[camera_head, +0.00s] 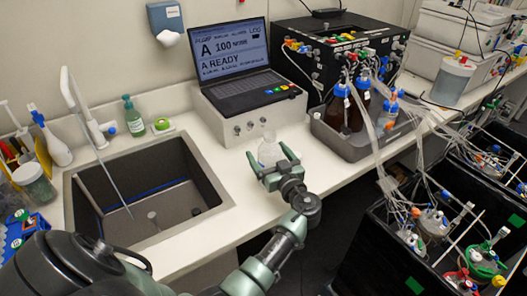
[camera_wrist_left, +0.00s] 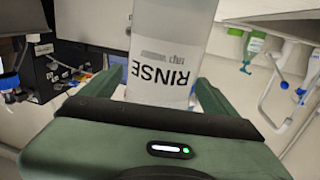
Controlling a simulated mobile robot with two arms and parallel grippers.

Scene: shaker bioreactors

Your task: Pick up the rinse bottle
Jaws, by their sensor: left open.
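The rinse bottle (camera_head: 268,150) is a translucent pale bottle standing on the white counter between the sink and the grey tray. My left gripper (camera_head: 268,168) is at the bottle, with its fingers open on either side. In the left wrist view the bottle (camera_wrist_left: 163,60), labelled RINSE, appears upside down between the two green fingers. A gap shows beside the fingers, and contact cannot be told. The lower part of the bottle is partly hidden by the gripper in the head view. My right gripper is not in view.
The sink (camera_head: 72,205) with its tall faucet lies left of the bottle. A laptop (camera_head: 238,70) on a white box stands behind it. A grey tray (camera_head: 345,150) with brown bottles and tubing is close on the right. The counter's front edge is near.

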